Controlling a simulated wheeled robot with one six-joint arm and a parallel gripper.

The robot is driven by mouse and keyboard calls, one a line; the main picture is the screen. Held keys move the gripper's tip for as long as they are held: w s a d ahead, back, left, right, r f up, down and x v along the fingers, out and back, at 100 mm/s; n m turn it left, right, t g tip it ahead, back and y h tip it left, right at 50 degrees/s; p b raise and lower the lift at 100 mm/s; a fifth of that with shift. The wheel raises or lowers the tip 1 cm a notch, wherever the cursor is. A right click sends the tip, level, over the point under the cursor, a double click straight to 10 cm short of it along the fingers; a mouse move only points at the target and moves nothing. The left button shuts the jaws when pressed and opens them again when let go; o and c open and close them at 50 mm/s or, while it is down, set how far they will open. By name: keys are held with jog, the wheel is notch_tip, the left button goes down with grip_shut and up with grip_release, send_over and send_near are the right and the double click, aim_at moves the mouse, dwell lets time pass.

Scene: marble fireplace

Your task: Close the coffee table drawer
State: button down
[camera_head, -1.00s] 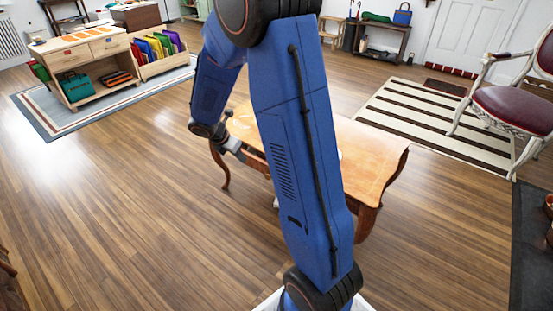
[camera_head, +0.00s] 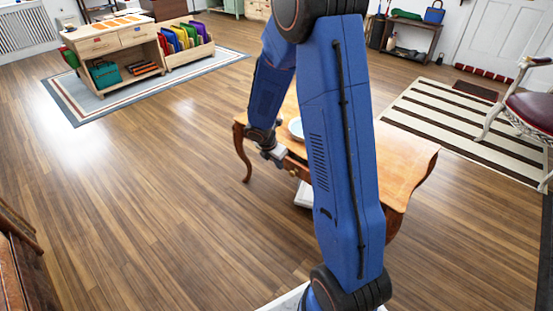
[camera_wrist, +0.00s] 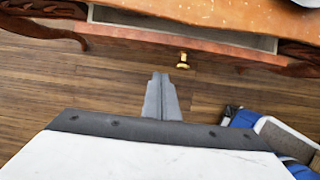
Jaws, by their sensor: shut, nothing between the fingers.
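The wooden coffee table (camera_head: 405,165) has curved legs and stands partly hidden behind my arm in the head view. In the wrist view its drawer front (camera_wrist: 130,35) stands out from under the tabletop (camera_wrist: 215,12), with a strip of pale drawer interior (camera_wrist: 145,20) showing between them. The drawer is partly open. A brass knob (camera_wrist: 183,61) sits on the drawer front. My gripper (camera_wrist: 160,77) is shut and empty, pointing at the drawer front just left of the knob, with a visible gap in the picture. In the head view the gripper is at the table's near left side.
A pale plate (camera_head: 296,128) lies on the tabletop. A striped rug (camera_head: 450,125) lies to the right of the table, with a red-seated chair (camera_head: 530,110) beyond. A wooden toy shelf (camera_head: 120,60) stands at back left. The floor left of the table is clear.

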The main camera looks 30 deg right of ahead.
aim_at(290, 159)
jog(key=shift+w+d+f, duration=0.1)
jog(key=shift+w+d, duration=0.15)
jog(key=shift+d, duration=0.4)
jog(key=shift+w+d+f, duration=0.1)
jog(key=shift+w+d, duration=0.15)
jog(key=shift+d, duration=0.45)
jog(key=shift+w+d+f, duration=0.1)
jog(key=shift+w+d, duration=0.15)
jog(key=shift+d, duration=0.4)
jog(key=shift+w+d, duration=0.2)
jog(key=shift+d, duration=0.4)
jog(key=shift+w+d, duration=0.2)
jog(key=shift+d, duration=0.4)
jog(key=shift+a, duration=0.1)
